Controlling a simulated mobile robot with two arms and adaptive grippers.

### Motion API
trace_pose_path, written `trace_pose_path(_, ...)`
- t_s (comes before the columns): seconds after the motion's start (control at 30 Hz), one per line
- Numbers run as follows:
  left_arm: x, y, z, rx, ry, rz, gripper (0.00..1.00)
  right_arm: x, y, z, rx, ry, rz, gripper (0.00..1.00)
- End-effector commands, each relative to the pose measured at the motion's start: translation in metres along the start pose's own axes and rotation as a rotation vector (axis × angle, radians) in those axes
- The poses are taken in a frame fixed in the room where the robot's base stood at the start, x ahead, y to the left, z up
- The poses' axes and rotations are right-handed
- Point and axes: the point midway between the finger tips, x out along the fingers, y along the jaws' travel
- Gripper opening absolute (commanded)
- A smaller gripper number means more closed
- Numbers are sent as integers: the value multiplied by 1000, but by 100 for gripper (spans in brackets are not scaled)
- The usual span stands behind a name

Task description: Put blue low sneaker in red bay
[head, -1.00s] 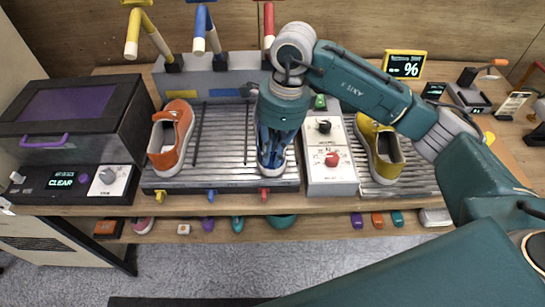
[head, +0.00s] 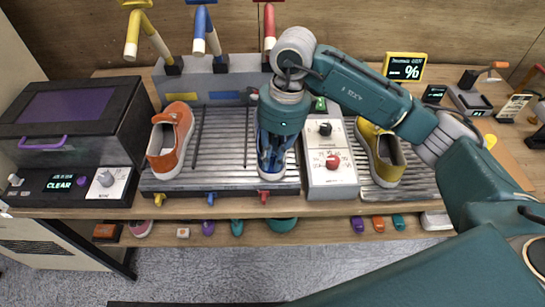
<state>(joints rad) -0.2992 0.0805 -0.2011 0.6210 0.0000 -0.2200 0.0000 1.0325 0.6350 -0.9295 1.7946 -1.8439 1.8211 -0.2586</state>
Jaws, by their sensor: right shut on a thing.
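The blue low sneaker (head: 264,160) stands in the rightmost, red-marked bay (head: 285,182) of the ribbed rack. It is mostly hidden under my right gripper (head: 271,150), which reaches down from above and is shut on it. The white toe of the sneaker shows near the rack's front edge. The red bay has a red tap (head: 264,196) at its front and a red-topped nozzle (head: 269,30) behind. My left gripper is not in view.
An orange sneaker (head: 168,143) stands in the left, yellow-marked bay; the middle blue bay is empty. A control box with a red knob (head: 332,175) stands close right of the red bay. A yellow sneaker (head: 379,152) stands beyond it. A black box (head: 70,115) with a purple window is at left.

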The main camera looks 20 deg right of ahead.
Motion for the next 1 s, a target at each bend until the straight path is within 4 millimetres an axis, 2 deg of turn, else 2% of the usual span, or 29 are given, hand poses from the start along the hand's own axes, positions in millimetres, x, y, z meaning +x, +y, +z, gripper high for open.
trace_pose_path(0.07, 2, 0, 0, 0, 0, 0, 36, 1, -1, 0, 0, -2, -2, 0)
trace_pose_path(0.1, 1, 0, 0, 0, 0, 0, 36, 0, -1, 0, 0, -2, -3, 16)
trace_pose_path(0.2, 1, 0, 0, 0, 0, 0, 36, 0, -1, 0, 0, -1, -2, 34)
trace_pose_path(0.57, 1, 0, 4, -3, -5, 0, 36, -3, 0, 0, 1, 0, 0, 34)
trace_pose_path(0.67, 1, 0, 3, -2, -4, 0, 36, -16, -1, 0, 1, -1, -3, 34)
trace_pose_path(1.0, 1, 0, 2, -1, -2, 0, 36, -87, -1, 1, 1, -3, -6, 34)
